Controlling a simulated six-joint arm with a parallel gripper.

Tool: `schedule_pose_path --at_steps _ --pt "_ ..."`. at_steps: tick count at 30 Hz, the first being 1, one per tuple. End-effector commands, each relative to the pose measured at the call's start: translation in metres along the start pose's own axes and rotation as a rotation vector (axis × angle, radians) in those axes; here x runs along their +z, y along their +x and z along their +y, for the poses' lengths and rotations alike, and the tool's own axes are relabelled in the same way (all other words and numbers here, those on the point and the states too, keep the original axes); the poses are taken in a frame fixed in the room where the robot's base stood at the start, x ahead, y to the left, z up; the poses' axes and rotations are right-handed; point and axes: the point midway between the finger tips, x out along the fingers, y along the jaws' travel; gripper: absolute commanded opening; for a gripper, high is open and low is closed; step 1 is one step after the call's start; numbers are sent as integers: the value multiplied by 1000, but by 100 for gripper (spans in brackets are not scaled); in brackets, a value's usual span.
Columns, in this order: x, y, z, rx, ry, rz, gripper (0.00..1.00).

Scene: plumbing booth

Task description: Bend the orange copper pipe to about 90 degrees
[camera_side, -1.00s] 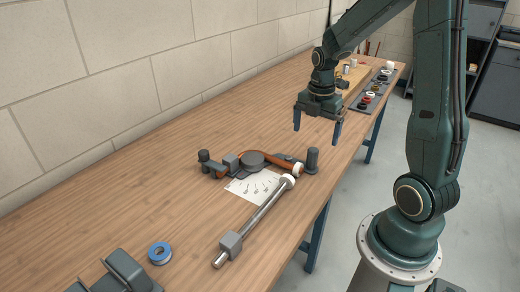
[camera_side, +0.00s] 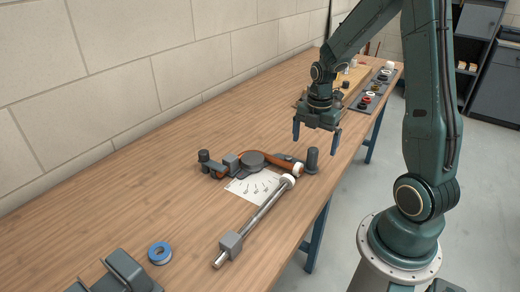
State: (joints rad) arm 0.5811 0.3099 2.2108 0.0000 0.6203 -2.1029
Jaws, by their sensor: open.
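The orange copper pipe (camera_side: 277,157) lies in the bender on the workbench. It passes around the grey round former (camera_side: 252,159) and looks curved there, with a white cap (camera_side: 298,170) at its right end. A steel lever (camera_side: 262,211) with a grey block (camera_side: 231,243) near its front end slants toward the front left. A white sheet with angle marks (camera_side: 243,189) lies under the bender. My gripper (camera_side: 315,147) is open and empty, fingers pointing down, above and behind the right part of the bender. The pipe's exact angle cannot be told.
A dark post (camera_side: 312,160) stands right of the bender, and a dark knob (camera_side: 204,156) at its left. A blue tape roll (camera_side: 160,253) and a grey holder (camera_side: 122,272) lie at the front left. A tray of small fittings (camera_side: 375,94) is at the back. The bench's left middle is clear.

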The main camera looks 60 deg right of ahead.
Motion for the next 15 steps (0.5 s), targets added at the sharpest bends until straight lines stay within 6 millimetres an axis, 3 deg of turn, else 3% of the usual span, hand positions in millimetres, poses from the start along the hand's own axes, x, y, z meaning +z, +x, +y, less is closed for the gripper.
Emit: schedule_pose_path --at_steps 15 --pt "0 36 0 -2 0 1 100"
